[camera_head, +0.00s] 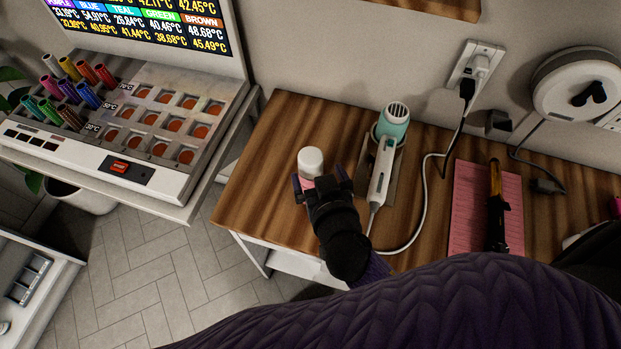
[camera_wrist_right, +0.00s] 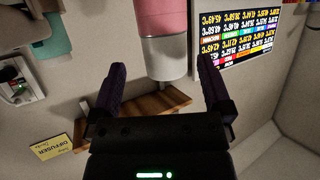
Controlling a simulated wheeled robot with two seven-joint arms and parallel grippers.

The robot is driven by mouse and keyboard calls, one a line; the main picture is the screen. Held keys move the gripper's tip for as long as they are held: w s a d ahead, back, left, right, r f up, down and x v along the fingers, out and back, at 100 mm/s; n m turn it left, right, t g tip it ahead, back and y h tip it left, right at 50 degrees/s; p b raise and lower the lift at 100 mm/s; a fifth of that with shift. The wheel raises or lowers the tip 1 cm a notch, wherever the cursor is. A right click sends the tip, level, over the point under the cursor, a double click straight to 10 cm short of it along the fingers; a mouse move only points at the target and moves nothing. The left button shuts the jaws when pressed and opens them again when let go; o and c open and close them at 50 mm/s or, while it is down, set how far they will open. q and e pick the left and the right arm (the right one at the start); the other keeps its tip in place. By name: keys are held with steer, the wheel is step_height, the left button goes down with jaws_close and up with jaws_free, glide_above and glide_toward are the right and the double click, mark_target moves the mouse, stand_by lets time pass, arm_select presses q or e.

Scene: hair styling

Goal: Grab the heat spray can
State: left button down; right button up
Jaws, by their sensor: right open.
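The heat spray can (camera_head: 311,161) stands upright on the wooden table, with a white cap and a pink body. In the head view the gripper hides most of its lower part. In the right wrist view, which is upside down, the can's pink body (camera_wrist_right: 162,18) and whitish cap show ahead of the fingers. My right gripper (camera_head: 322,186) is open at the can's near side. Its dark purple fingers (camera_wrist_right: 160,66) lie to either side of the can's line, and I see no clear contact. My left gripper is not in view.
A teal and white hair dryer (camera_head: 383,165) lies just right of the gripper, its cord running near the front edge. A hot tool (camera_head: 496,205) lies on a pink mat (camera_head: 469,210). A color station (camera_head: 140,130) stands left, across a gap. The table's left part is clear.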

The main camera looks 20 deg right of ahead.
steer(key=x, duration=0.1)
steer(key=b+x, duration=0.1)
steer(key=x, duration=0.2)
steer(key=shift+w+a+f, duration=0.25)
steer(key=shift+w+f, duration=0.05)
steer(key=shift+r, duration=0.1)
steer(key=shift+c, duration=0.5)
jaws_close()
